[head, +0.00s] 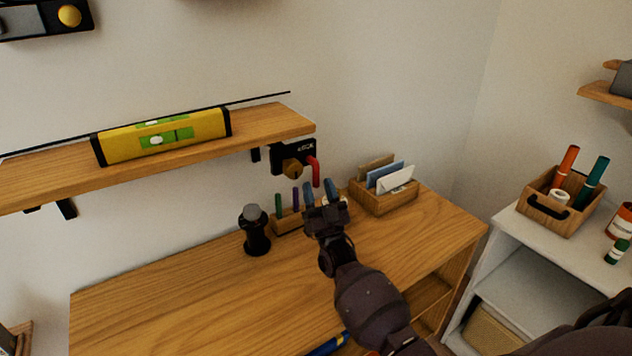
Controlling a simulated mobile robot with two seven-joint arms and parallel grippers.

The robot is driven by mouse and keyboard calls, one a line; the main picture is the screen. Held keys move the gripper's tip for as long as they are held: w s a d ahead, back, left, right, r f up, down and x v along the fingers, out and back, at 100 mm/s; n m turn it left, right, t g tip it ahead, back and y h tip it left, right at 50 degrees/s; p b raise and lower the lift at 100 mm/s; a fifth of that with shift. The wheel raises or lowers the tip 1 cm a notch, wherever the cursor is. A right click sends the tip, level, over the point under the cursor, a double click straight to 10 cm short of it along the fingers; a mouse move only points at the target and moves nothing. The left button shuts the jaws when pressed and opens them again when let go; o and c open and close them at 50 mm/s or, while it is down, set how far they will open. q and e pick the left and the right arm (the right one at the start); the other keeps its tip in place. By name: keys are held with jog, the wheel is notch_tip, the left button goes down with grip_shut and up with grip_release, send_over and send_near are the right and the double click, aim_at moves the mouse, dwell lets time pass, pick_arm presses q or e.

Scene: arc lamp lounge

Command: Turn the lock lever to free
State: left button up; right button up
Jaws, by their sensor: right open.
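The lock is a small black box (286,156) marked "LOCK", fixed at the wall by the right end of the wooden shelf. A round brass-coloured knob (293,169) is on its front. Its red lever (315,171) sticks out at the right and bends to point downward. My right gripper (318,189) is open, just below the lever in the picture, with its fingers pointing up toward it. I see no contact with the lever, but the depth between them is hard to judge. My left gripper is not in view.
A yellow spirit level (163,135) lies on the shelf (268,124). On the wooden desk (185,297) stand a black cylindrical object (255,232), a pen holder (286,224) and a wooden letter box (386,201). A white shelf unit (505,238) with a wooden pen box (550,214) stands at right.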

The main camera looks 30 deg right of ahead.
jog(key=v, duration=0.8)
jog(key=shift+b, duration=0.45)
jog(key=shift+s, duration=0.1)
